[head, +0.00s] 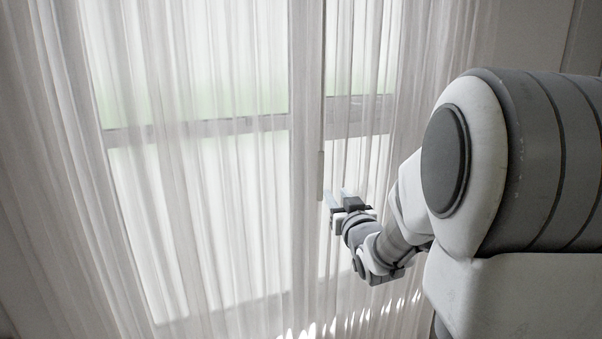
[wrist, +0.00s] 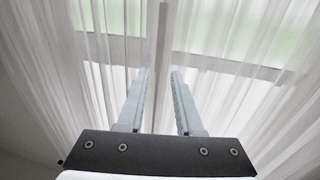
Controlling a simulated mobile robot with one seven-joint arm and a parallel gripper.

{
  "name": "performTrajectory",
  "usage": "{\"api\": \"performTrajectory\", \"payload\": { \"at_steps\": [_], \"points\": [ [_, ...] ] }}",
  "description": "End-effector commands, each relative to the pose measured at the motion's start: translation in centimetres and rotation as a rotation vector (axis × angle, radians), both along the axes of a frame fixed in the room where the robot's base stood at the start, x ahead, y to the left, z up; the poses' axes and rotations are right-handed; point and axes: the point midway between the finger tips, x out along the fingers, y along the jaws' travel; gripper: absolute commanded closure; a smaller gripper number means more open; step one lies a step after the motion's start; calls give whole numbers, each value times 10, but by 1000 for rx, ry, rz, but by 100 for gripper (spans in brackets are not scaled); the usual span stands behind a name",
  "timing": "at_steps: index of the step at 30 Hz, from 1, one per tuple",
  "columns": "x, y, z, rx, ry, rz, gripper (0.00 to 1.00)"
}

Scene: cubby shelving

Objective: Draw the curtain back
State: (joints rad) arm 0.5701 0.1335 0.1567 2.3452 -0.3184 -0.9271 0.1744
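A sheer white curtain (head: 190,180) hangs in front of a bright window and fills most of the head view. It also shows in the wrist view (wrist: 105,60). A thin grey pull rod (head: 321,175) hangs straight down near the middle of the curtain. My gripper (head: 337,197) is near the lower end of this rod, slightly to its right. In the wrist view my gripper (wrist: 161,78) has its two fingers apart. The rod (wrist: 161,45) appears beyond and between the fingertips there. I cannot tell whether the rod's end lies between the fingers.
The window's crossbar (head: 200,128) shows through the fabric. The curtain's folds spread across both sides of the rod. A plain wall (head: 535,40) is at the upper right, behind my arm. No loose objects show around my gripper.

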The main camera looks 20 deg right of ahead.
Motion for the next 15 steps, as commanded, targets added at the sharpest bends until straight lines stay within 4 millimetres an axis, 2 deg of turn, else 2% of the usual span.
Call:
{"api": "performTrajectory", "payload": {
  "at_steps": [15],
  "points": [
    [99, -16, 0, 2, 1, 0, 65]
  ]
}}
